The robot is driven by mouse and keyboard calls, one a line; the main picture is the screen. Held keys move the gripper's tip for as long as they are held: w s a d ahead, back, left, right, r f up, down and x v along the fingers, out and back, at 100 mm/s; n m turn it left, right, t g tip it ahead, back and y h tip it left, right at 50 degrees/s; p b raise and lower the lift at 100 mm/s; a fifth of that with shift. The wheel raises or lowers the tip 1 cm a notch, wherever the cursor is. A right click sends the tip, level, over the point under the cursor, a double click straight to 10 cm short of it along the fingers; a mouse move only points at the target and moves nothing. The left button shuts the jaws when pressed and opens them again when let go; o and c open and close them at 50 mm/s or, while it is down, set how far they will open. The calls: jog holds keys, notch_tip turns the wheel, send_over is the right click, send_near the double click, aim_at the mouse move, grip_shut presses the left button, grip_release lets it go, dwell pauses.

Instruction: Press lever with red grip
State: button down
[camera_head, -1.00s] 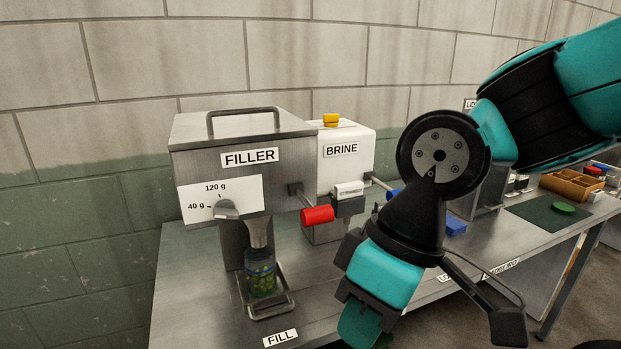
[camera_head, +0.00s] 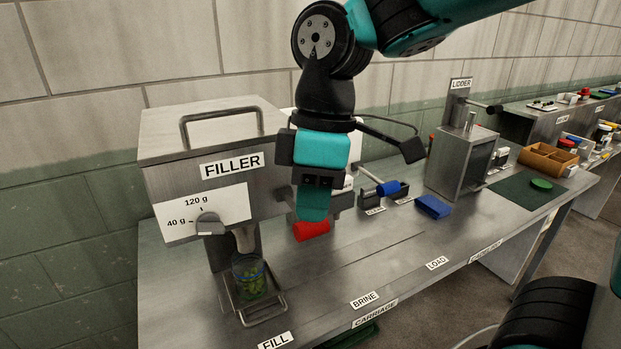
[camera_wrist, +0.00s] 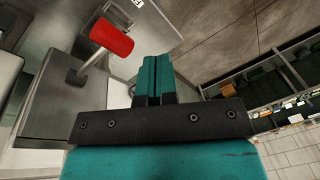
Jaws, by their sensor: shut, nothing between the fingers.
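The red grip (camera_head: 311,231) is a red cylinder on the end of a lever at the right side of the grey metal FILLER machine (camera_head: 160,139). In the wrist view the red grip (camera_wrist: 112,38) is at the upper left, on a grey rod (camera_wrist: 90,66). My gripper (camera_head: 313,212) is shut and empty. In the head view its teal fingers point down and overlap the top of the grip. In the wrist view the fingers (camera_wrist: 154,62) lie to the right of the grip, with a gap in the picture. I cannot tell whether they touch it.
A jar with green contents (camera_head: 249,279) stands on a holder under the filler spout. The BRINE machine is mostly hidden behind my arm. A blue block (camera_head: 433,207) and a grey LIDDER machine (camera_head: 459,160) stand to the right. The bench front between the labels is clear.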

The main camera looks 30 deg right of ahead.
jog(key=w+d+r+n+g+h+p, duration=0.1)
jog(key=w+d+r+n+h+p, duration=0.1)
jog(key=w+r+n, duration=0.3)
notch_tip(320, 180, up, 4)
jog(key=w+p, duration=0.1)
jog(key=w, duration=0.2)
jog(key=shift+d+r+n+p, duration=0.2)
jog(key=shift+d+n+p, duration=0.1)
jog(key=shift+d+p, duration=0.05)
jog(key=shift+s+f, duration=0.1)
jog(key=s+f+p, duration=0.1)
jog(key=f, duration=0.3)
jog(key=f+p, duration=0.1)
jog(key=f, duration=0.4)
jog(key=s+f+p, duration=0.1)
jog(key=f, duration=0.3)
jog(key=shift+s+f+p, duration=0.3)
jog(key=shift+s+p, duration=0.05)
jog(key=shift+p, duration=0.05)
